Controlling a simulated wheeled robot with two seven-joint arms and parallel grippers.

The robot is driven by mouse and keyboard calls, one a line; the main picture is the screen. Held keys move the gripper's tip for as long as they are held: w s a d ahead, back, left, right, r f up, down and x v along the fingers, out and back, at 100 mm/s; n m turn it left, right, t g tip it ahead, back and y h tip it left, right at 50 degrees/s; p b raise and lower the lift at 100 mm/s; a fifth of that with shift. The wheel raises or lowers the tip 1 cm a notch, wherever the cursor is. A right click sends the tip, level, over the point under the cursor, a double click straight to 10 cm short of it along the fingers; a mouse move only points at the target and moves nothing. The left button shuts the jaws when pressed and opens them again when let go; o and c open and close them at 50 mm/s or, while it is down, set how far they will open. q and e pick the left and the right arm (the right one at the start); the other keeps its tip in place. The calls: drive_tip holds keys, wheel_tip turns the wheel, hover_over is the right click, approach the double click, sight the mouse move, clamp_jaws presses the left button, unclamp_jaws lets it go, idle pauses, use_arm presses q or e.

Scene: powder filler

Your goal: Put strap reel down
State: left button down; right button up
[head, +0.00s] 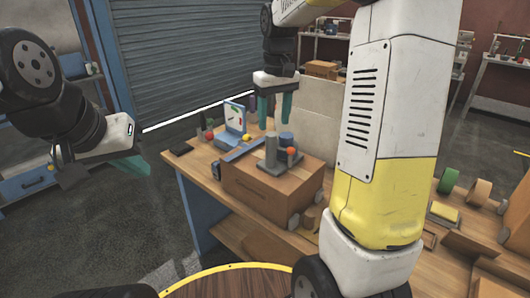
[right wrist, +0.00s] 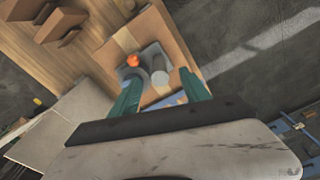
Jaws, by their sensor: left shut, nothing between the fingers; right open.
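Several reel-like rolls stand at the right of the workbench in the head view: a green one (head: 448,180) and a tan one (head: 480,192). I cannot tell which is the strap reel. My right gripper (head: 275,110) is open and empty above a cardboard box (head: 262,190). In the right wrist view its spread teal fingers (right wrist: 160,95) point at the box top, with grey cylinders (right wrist: 160,78) and an orange ball (right wrist: 133,61) beyond them. My left gripper (head: 132,166) is shut and empty, left of the bench over the floor.
The wooden bench (head: 205,165) also holds a small white-and-blue stand (head: 234,116) and a yellow-topped block (head: 445,212) near the right. A pale panel (head: 318,120) rises behind the box. My right arm hides the bench's middle.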

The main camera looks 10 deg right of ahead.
sight(270, 143)
drive_tip(key=shift+w+a+f+g, duration=0.1)
drive_tip(key=shift+w+f+g, duration=0.2)
drive_tip(key=shift+w+f, duration=0.75)
drive_tip(key=shift+f, duration=0.2)
wheel_tip(270, 143, down, 7)
drive_tip(key=shift+f, duration=0.15)
clamp_jaws()
drive_tip(key=shift+w+a, duration=0.1)
idle(0.5)
